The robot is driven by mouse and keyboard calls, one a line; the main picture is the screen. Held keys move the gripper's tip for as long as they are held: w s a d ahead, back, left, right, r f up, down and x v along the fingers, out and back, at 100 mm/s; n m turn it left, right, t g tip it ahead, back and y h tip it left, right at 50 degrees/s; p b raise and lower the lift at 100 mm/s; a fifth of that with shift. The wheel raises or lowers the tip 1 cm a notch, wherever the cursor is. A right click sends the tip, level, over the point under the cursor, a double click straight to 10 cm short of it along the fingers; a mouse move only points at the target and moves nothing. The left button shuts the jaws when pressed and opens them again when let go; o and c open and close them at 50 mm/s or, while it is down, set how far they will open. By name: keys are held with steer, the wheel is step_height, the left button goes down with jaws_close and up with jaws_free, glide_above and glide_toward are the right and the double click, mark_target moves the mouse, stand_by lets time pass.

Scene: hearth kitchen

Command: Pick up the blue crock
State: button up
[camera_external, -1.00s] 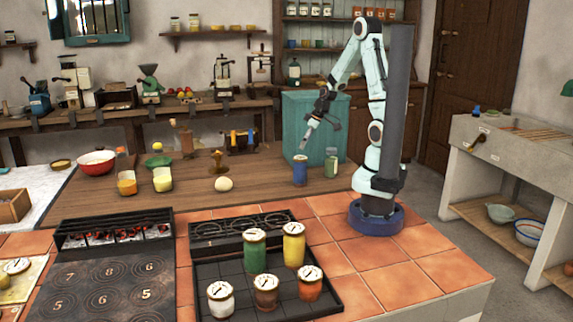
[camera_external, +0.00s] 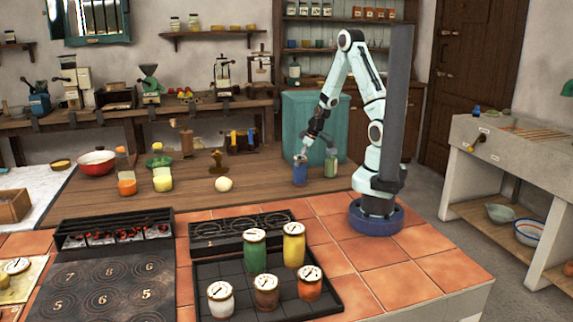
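The blue crock (camera_external: 300,176) stands upright on the wooden table near its right end. My gripper (camera_external: 301,159) points down at the crock's top, with its fingertips at or just over the rim. The fingers are small and dark here, so I cannot tell whether they are apart or closed on it. The crock's top is partly hidden by the gripper.
A green jar (camera_external: 331,164) stands close to the right of the crock. A pale egg-like ball (camera_external: 223,184) lies to the left. Several lidded jars, including a yellow one (camera_external: 293,245), stand on the dark tray (camera_external: 333,296) in front. The teal cabinet (camera_external: 335,115) is behind.

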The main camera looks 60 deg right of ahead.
steer(key=c, duration=0.5)
steer(key=shift+r, duration=0.1)
